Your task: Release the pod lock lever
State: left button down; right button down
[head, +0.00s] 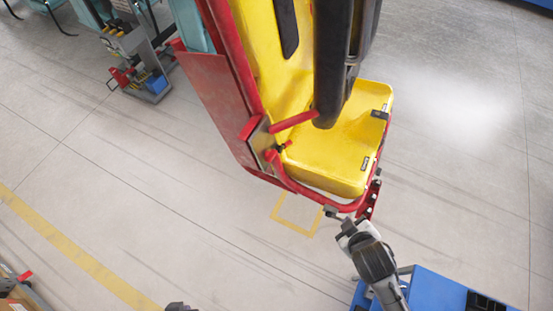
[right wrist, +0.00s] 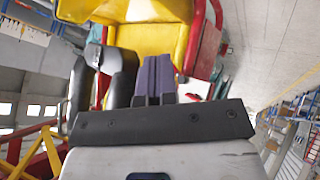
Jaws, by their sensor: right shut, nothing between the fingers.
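The ride pod has a yellow seat (head: 335,150) in a red tubular frame and fills the upper middle of the head view. A thick black restraint (head: 332,65) hangs over the seat. A short red bar (head: 293,121) and a small red handle with a dark joint (head: 278,150) sit at its left side; I cannot tell which is the lock lever. My right gripper (head: 332,211) is at the seat's lower front edge; contact is unclear. Its dark fingers (right wrist: 154,78) are together and empty in the right wrist view, with the yellow seat (right wrist: 150,42) beyond. A dark part at the head view's bottom edge may be my left gripper (head: 181,307).
A red side panel (head: 205,105) flanks the pod on the left. A blue cabinet (head: 445,290) stands at the lower right. A tool cart (head: 145,65) stands at the upper left. The grey floor (head: 130,190) to the left is open, with yellow markings.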

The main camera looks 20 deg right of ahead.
aim_at(286, 146)
jog(key=w+a+f+n+t+y+b, duration=0.1)
jog(key=w+f+n+t+y+b, duration=0.5)
jog(key=w+n+b, duration=0.6)
jog(key=w+a+f+n+t+y+b, duration=0.2)
jog(key=w+f+n+t+y+b, duration=0.35)
jog(key=n+b, duration=0.95)
jog(key=w+a+r+n+p, duration=0.1)
jog(key=w+a+p, duration=0.1)
jog(key=w, duration=0.4)
jog(key=w+a+r+n+g+p, duration=0.1)
jog(key=w+a+r+p, duration=0.1)
jog(key=w, duration=0.5)
jog(key=shift+n+y, duration=0.3)
jog(key=shift+y, duration=0.05)
jog(key=shift+g, duration=0.35)
